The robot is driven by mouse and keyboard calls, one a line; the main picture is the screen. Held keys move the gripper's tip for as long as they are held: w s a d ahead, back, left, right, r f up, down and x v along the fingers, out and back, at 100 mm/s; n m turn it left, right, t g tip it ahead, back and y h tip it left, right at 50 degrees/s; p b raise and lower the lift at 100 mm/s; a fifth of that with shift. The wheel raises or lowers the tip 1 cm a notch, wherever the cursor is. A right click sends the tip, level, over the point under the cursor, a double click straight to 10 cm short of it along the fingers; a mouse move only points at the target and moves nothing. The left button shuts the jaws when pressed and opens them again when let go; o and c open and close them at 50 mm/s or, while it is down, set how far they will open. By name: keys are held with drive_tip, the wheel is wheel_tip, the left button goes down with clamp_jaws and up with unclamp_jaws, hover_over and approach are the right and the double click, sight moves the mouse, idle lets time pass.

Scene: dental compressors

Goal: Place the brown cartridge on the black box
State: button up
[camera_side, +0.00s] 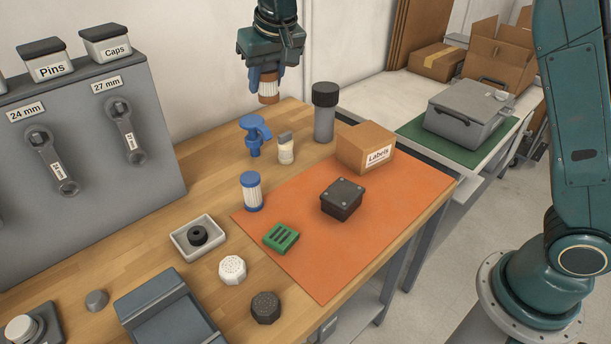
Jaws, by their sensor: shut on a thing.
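The brown cartridge (268,88) has brown ends and a pale ribbed middle. My gripper (267,78) is shut on it and holds it upright in the air above the back of the wooden bench. The blue fingers cover part of its sides. The black box (342,198) sits on the orange mat (328,274), with screws at the corners of its lid. Its top is bare. The gripper is behind and to the left of the box in the picture, well above it.
A cardboard Labels box (366,148) stands just behind the black box. A tall grey cylinder with a black cap (324,112), a blue valve (254,136), a small jar (286,150), a blue-ended cartridge (251,192) and a green slotted block (281,238) stand around. The mat's front is clear.

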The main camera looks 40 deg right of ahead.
drive_tip(key=s+d+r+m, duration=0.1)
drive_tip(key=s+d, duration=0.2)
drive_tip(key=s, duration=0.4)
drive_tip(key=s+d+r+m+h, duration=0.1)
drive_tip(key=s+d+m, duration=0.1)
drive_tip(key=s, duration=0.6)
drive_tip(key=shift+s+d, duration=0.15)
drive_tip(key=shift+d, duration=0.75)
approach(338, 184)
drive_tip(key=x, duration=0.4)
drive_tip(key=shift+w+d+f, duration=0.1)
drive_tip(key=shift+w+f, duration=0.15)
drive_tip(key=shift+f, duration=0.05)
drive_tip(key=shift+f, duration=0.1)
drive_tip(key=o, duration=1)
